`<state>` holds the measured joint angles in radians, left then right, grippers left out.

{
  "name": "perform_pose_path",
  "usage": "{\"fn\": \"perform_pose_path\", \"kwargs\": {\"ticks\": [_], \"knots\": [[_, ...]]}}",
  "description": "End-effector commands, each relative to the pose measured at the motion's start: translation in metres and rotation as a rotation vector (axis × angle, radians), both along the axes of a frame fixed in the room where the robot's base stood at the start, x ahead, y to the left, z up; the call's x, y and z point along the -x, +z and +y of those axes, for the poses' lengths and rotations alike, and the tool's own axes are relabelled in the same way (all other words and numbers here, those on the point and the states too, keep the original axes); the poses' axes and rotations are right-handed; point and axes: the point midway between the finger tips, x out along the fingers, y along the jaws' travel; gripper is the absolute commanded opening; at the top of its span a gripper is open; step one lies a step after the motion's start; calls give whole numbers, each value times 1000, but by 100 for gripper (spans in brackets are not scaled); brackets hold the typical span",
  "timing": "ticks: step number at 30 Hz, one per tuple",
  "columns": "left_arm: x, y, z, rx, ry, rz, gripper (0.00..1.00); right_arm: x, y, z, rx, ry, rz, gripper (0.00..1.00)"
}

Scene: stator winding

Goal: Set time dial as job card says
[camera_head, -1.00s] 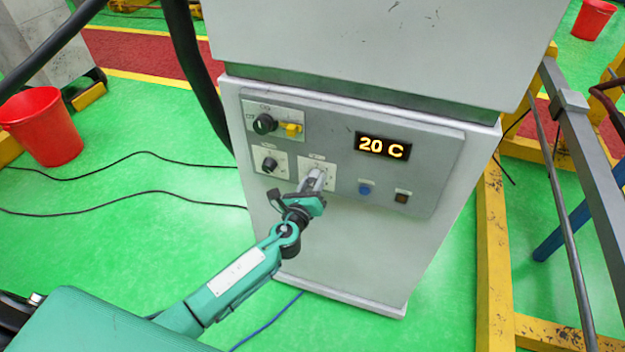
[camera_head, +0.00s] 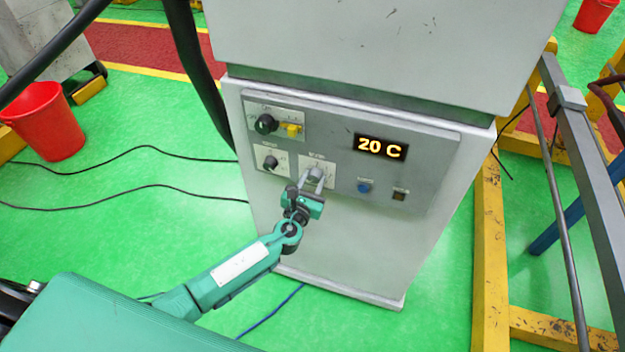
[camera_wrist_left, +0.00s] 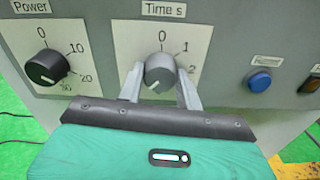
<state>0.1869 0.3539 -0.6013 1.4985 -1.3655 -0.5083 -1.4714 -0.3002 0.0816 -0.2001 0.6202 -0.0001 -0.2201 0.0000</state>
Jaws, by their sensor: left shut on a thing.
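The time dial (camera_wrist_left: 160,70) is a grey round knob on a white plate marked "Time s", with 0, 1 and 2 around it. In the head view the time dial (camera_head: 315,175) sits low on the grey control panel. My left gripper (camera_head: 313,180) has its two fingers on either side of the knob and is shut on it, as the left wrist view also shows (camera_wrist_left: 160,86). A small light mark shows on top of the knob, but its exact setting is hard to read. No job card is visible. My right gripper is not in view.
Left of it is the black power dial (camera_wrist_left: 46,68). Above are another black dial (camera_head: 265,124) and a yellow switch (camera_head: 291,130). The display (camera_head: 381,147) reads 20 C. A blue button (camera_wrist_left: 259,81) and a dark square switch (camera_head: 400,195) lie to the right.

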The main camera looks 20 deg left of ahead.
Motion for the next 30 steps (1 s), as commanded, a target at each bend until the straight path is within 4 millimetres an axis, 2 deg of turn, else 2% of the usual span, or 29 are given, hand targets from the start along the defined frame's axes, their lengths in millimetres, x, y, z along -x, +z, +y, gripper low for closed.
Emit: {"fn": "perform_pose_path", "kwargs": {"ticks": [12,13,15,16,25,30], "knots": [[1,-3,0,-9,-1,4,13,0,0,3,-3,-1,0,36],[1,-3,0,-9,-1,4,41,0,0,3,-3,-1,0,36],[1,-3,0,-9,-1,4,55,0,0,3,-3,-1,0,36],[1,-2,0,-8,-1,3,57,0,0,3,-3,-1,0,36],[2,-1,0,-7,-1,1,57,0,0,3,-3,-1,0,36],[18,-3,0,-6,-2,2,57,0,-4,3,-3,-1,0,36]]}}
